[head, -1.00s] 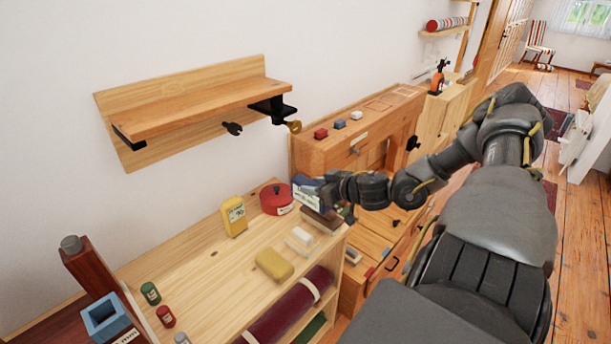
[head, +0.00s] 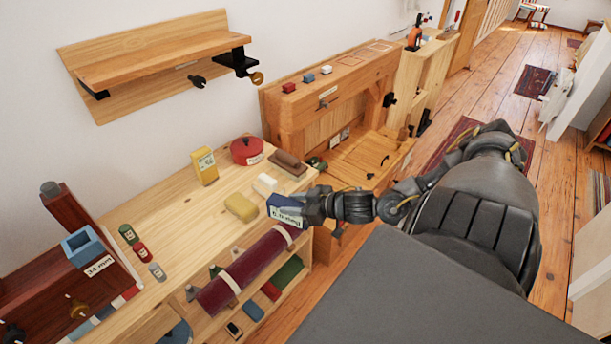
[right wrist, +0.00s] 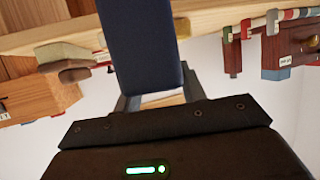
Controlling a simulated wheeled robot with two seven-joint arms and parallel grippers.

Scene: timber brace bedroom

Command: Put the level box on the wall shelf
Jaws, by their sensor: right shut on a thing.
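My right gripper (head: 307,207) is shut on a dark blue box with a white label, the level box (head: 287,210), and holds it at the right front edge of the pale wooden bench. In the right wrist view the blue box (right wrist: 142,45) stands between the fingers of my right gripper (right wrist: 150,100). The wooden wall shelf (head: 165,58) hangs on the white wall at upper left, with its top board empty. The box is below the shelf and to its right. My left gripper is not seen.
The bench top (head: 180,230) holds a yellow box (head: 204,166), a red round tin (head: 247,150), a yellow sponge-like block (head: 240,207) and small jars. A black clamp (head: 238,62) sits at the shelf's right end. A dark red roll (head: 245,272) lies below the bench top.

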